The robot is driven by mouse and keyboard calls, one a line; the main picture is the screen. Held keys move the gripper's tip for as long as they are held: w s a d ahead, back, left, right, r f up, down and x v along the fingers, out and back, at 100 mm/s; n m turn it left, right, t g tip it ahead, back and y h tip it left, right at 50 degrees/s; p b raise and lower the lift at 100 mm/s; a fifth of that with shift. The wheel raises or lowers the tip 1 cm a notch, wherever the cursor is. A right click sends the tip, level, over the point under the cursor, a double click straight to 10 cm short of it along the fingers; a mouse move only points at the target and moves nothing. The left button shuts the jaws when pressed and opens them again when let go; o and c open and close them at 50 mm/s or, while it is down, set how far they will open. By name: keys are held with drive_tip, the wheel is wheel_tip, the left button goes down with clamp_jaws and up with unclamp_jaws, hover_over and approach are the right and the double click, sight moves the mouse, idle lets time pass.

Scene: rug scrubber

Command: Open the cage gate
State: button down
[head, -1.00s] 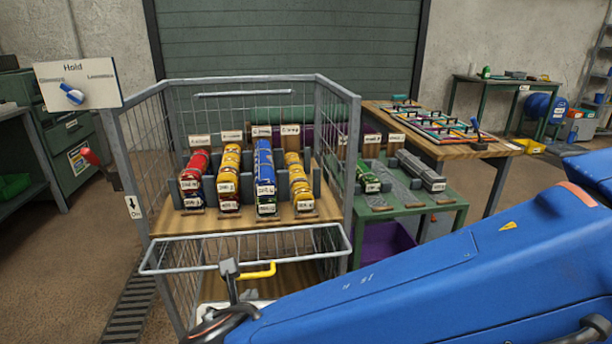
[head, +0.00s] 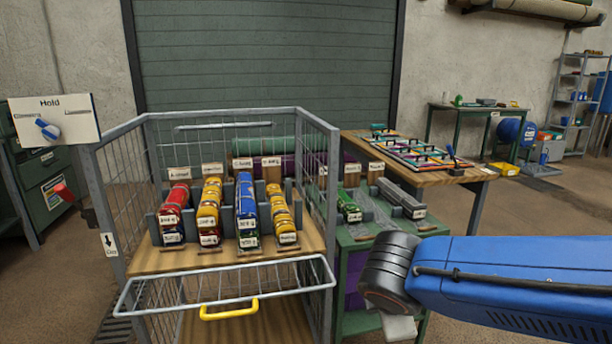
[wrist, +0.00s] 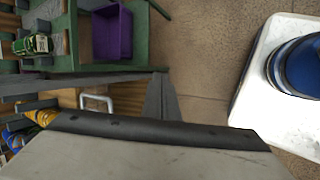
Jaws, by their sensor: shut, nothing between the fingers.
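The wire cage (head: 330,190) stands left of centre in the head view, with grey posts and mesh sides. Its gate (head: 180,296), a wire-mesh panel in a grey frame, lies roughly flat at the front, reaching out toward me at about shelf height. The yellow handle (head: 230,312) is on its near edge. Above it, the front of the cage looks open. My gripper (head: 399,327) is right of the cage, apart from the handle and holding nothing visible. Its fingertips are mostly hidden. In the wrist view, a large grey and black part of mine fills the bottom.
Labelled red, yellow and blue rolls (head: 246,205) stand on the cage's wooden shelf (head: 150,262). A green table (head: 380,235) stands close on the right, with a purple bin (wrist: 112,32) beneath it. A Hold sign with a blue knob (head: 47,130) and a red lever (head: 63,192) are at left.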

drive_tip(key=s+d+m+y, duration=0.1)
drive_tip(key=s+d+m, duration=0.4)
drive_tip(key=m, duration=0.4)
drive_tip(key=s+d+m+g+y, duration=0.1)
drive_tip(key=s+d+m, duration=0.3)
drive_tip(key=d+m, duration=0.3)
drive_tip(key=shift+s+d+m, duration=0.15)
drive_tip(key=shift+s+m, duration=0.2)
drive_tip(key=shift+m, duration=0.65)
drive_tip(key=c, duration=1.8)
unclamp_jaws()
drive_tip(key=shift+s, duration=0.1)
drive_tip(key=w+a+r+n+g+y, duration=0.1)
drive_tip(key=w+a+r+n, duration=0.5)
drive_tip(key=w+a+r, duration=0.15)
wheel_tip(320, 180, up, 6)
drive_tip(key=n+g, duration=0.2)
drive_tip(key=n, duration=1.2)
hover_over(228, 313)
drive_tip(key=s, duration=0.4)
drive_tip(key=w+f, duration=0.1)
drive_tip(key=f, duration=0.4)
drive_tip(key=w+f, duration=0.1)
drive_tip(key=f, duration=0.4)
drive_tip(key=w+f, duration=0.1)
drive_tip(key=f, duration=0.5)
drive_tip(key=shift+w, duration=0.3)
